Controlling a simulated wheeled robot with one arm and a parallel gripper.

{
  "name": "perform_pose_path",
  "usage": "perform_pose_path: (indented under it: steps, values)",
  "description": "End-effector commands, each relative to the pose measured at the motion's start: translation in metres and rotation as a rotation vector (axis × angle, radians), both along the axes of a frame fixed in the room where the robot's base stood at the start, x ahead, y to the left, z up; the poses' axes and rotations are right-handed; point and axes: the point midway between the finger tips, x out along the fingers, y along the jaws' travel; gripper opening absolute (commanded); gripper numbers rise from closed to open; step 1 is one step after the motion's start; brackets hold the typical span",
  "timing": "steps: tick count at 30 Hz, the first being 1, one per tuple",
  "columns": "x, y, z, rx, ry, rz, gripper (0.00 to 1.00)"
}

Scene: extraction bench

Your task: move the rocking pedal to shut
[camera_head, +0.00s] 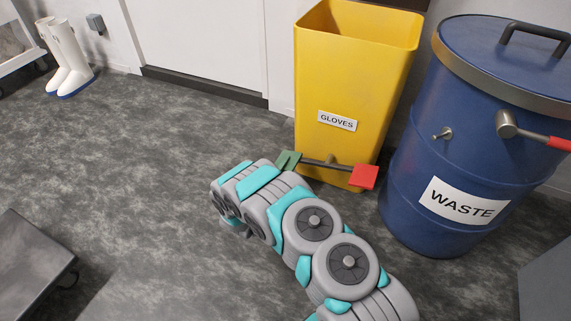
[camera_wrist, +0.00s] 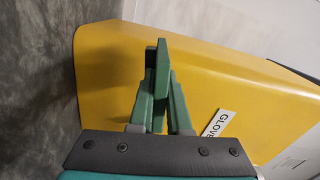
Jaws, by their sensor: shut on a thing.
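The rocking pedal (camera_head: 330,163) is a dark crossbar low on the front of the yellow GLOVES bin (camera_head: 352,80). It has a green plate at its left end and a red plate at its right end. Its bar looks roughly parallel to the bin's bottom edge, so I cannot tell how far it is tipped. My gripper is mostly hidden by my arm in the head view. In the wrist view its green fingers (camera_wrist: 159,75) are closed together in front of the bin, at the pedal's green end. The similar greens make plate and fingers hard to separate.
A blue WASTE drum (camera_head: 455,130) stands close to the right of the bin, with a red-gripped lever (camera_head: 540,136). White boots (camera_head: 65,60) stand by the wall at far left. A dark low platform (camera_head: 32,265) is at lower left. The floor between is clear.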

Motion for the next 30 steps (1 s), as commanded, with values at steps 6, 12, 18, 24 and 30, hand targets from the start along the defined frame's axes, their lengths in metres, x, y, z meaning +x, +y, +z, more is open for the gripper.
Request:
perform_pose_path:
  steps: [6,12,18,24,30]
  values:
    - [0.0,-0.001,0.034,0.166,-0.064,-0.002,0.0]
    - [-0.001,-0.005,0.055,0.228,-0.087,-0.003,0.0]
    - [-0.002,-0.006,0.056,0.226,-0.087,-0.003,0.0]
    - [-0.001,-0.007,0.056,0.224,-0.088,-0.005,0.25]
    - [-0.001,-0.006,0.055,0.225,-0.086,-0.003,0.45]
